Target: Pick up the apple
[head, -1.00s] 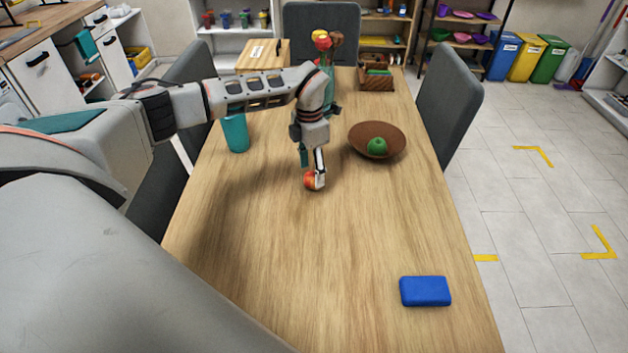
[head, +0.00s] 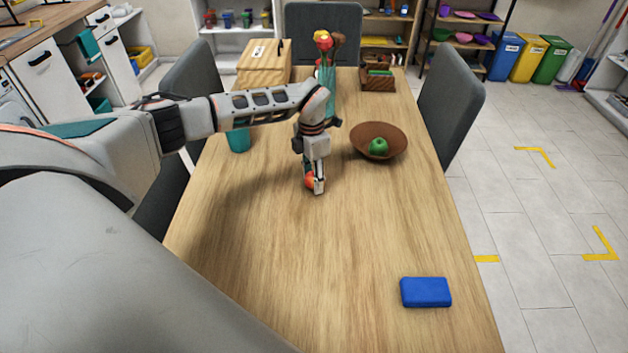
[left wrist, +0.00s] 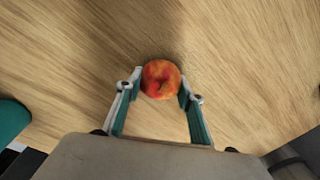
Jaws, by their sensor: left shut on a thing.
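A red and orange apple (head: 309,181) is on or just above the wooden table, left of the brown bowl. My left gripper (head: 314,184) points down over it, and its fingers partly hide the apple in the head view. In the left wrist view the apple (left wrist: 161,79) sits between the two fingertips of my left gripper (left wrist: 160,88), which are closed on its sides. I cannot tell whether the apple touches the table. My right gripper is not in view.
A brown bowl (head: 365,133) holding a green apple (head: 378,147) stands right of my left gripper. A teal cup (head: 238,140) stands left. A blue block (head: 426,292) lies at the front right. A flower vase (head: 327,90) and wooden boxes stand farther back. The table's front middle is clear.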

